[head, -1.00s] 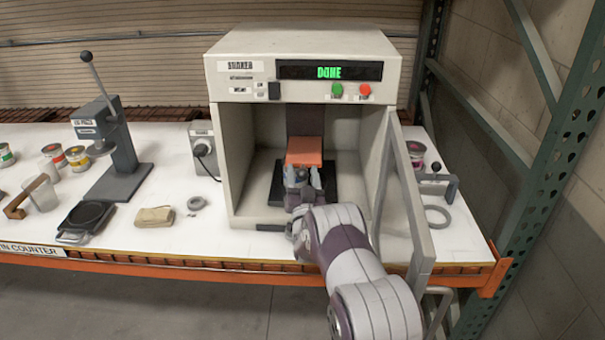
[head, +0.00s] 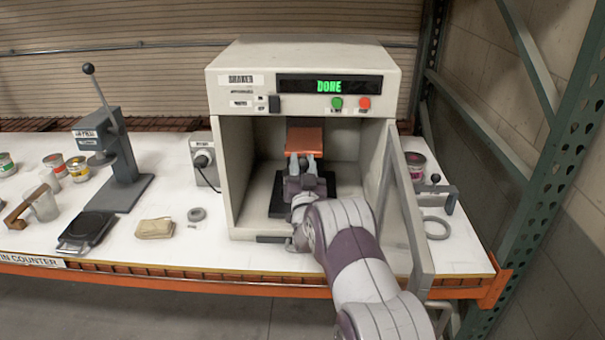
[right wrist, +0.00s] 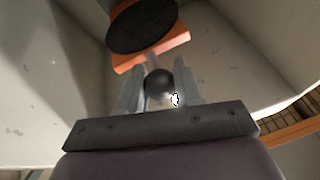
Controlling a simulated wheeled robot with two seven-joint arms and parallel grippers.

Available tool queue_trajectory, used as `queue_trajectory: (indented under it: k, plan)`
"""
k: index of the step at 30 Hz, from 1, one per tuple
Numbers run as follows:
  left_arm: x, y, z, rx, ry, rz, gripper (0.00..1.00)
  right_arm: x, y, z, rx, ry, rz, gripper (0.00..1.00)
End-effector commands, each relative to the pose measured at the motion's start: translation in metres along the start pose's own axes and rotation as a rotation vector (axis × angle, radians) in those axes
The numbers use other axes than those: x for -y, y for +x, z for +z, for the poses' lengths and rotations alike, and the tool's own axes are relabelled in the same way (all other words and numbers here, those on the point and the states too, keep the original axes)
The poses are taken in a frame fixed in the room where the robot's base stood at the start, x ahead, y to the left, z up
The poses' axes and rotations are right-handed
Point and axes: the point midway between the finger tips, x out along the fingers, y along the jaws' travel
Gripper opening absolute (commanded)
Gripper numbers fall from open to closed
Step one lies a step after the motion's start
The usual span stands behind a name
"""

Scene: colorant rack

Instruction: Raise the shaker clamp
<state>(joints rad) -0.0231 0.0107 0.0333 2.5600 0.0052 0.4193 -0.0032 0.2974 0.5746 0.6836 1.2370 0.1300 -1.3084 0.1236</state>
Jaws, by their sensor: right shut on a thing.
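The shaker (head: 300,55) is a beige cabinet whose display reads DONE; its door (head: 410,215) stands open on the right. Inside, the orange shaker clamp (head: 304,138) is raised above the black base plate (head: 262,196). In the right wrist view the clamp's orange edge (right wrist: 178,45) and round black pad (right wrist: 142,22) show from below. My right gripper (head: 303,160) reaches into the cabinet, just below the clamp plate. Its fingers are shut on a black ball knob (right wrist: 159,82), which the right wrist view shows between them. My left gripper is out of view.
The open door stands close along the right side of my right arm. A tan cloth (head: 154,229) and a small grey ring (head: 197,214) lie on the white counter to the left.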

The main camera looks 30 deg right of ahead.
Motion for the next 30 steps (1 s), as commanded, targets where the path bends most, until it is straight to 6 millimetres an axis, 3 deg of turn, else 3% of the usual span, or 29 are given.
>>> queue_trajectory:
  k: [1,6,7,9,20,23,30]
  plan:
    - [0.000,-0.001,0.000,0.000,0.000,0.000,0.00,0.002,0.005,-0.010,-0.022,0.002,-0.003,0.00]
    - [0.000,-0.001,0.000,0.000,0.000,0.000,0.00,0.002,0.005,-0.011,-0.025,0.002,-0.003,0.00]
    - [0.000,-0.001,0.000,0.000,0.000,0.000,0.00,0.002,0.005,-0.011,-0.026,0.002,-0.004,0.44]
    - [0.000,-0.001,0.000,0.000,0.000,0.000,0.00,0.002,0.005,-0.009,-0.023,0.002,-0.003,0.58]
    - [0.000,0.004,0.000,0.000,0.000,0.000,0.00,0.001,-0.006,-0.003,-0.011,0.001,-0.002,0.58]
    - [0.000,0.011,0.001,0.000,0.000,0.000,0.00,0.000,-0.023,-0.001,-0.010,0.001,-0.001,0.58]
    - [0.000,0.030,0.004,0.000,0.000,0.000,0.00,0.001,-0.084,0.000,-0.011,0.001,-0.003,0.58]
